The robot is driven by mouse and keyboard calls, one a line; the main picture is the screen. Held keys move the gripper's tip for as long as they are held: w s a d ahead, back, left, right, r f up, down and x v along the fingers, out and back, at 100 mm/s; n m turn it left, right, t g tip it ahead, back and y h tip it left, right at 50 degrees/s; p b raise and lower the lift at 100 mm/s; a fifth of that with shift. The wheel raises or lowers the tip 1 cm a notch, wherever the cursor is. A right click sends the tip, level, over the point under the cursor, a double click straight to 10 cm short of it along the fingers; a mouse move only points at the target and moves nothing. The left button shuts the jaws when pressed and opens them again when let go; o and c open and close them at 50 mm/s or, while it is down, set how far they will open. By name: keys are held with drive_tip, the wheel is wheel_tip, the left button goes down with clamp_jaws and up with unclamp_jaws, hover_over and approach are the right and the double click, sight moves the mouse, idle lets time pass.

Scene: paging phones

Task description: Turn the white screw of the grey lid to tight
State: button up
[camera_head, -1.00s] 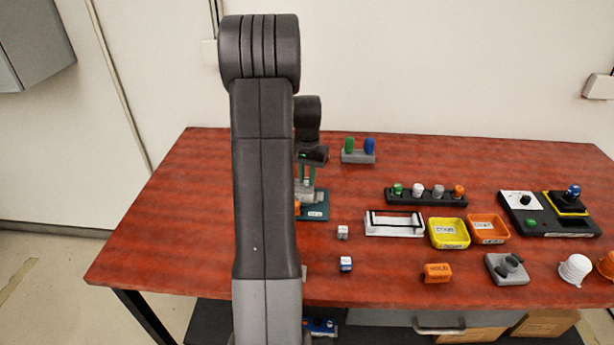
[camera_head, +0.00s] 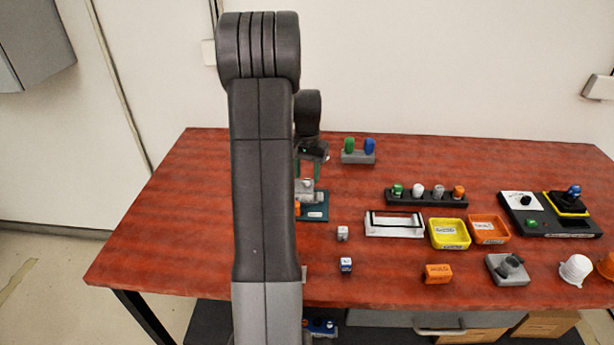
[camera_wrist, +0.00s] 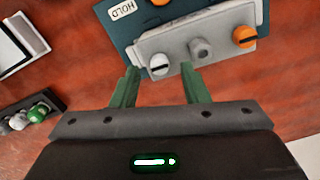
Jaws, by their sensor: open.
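The grey lid (camera_wrist: 205,42) sits on a teal base marked HOLD (camera_wrist: 122,22). The white screw (camera_wrist: 160,66), with a dark slot line across its head, is at the lid's left end in the wrist view. An orange screw (camera_wrist: 244,37) is at the other end, with a grey knob (camera_wrist: 201,49) between them. My gripper (camera_wrist: 160,80) is open and empty. Its green fingers appear to either side of the white screw in the picture, apart from it. In the head view my gripper (camera_head: 311,170) is above the grey lid (camera_head: 312,195), which my arm partly hides.
Another orange part (camera_wrist: 160,2) shows at the base's far edge. A stand with green and blue pegs (camera_head: 358,156) is behind, to the right. A white frame (camera_head: 393,224) and yellow tray (camera_head: 449,234) are to the right.

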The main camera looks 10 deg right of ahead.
sight(307, 180)
wheel_tip(307, 180, up, 12)
drive_tip(key=shift+r+b, duration=0.15)
drive_tip(key=shift+b, duration=0.2)
wheel_tip(307, 180, down, 14)
drive_tip(key=shift+r+p, duration=0.1)
drive_tip(key=shift+p, duration=0.4)
idle(0.4)
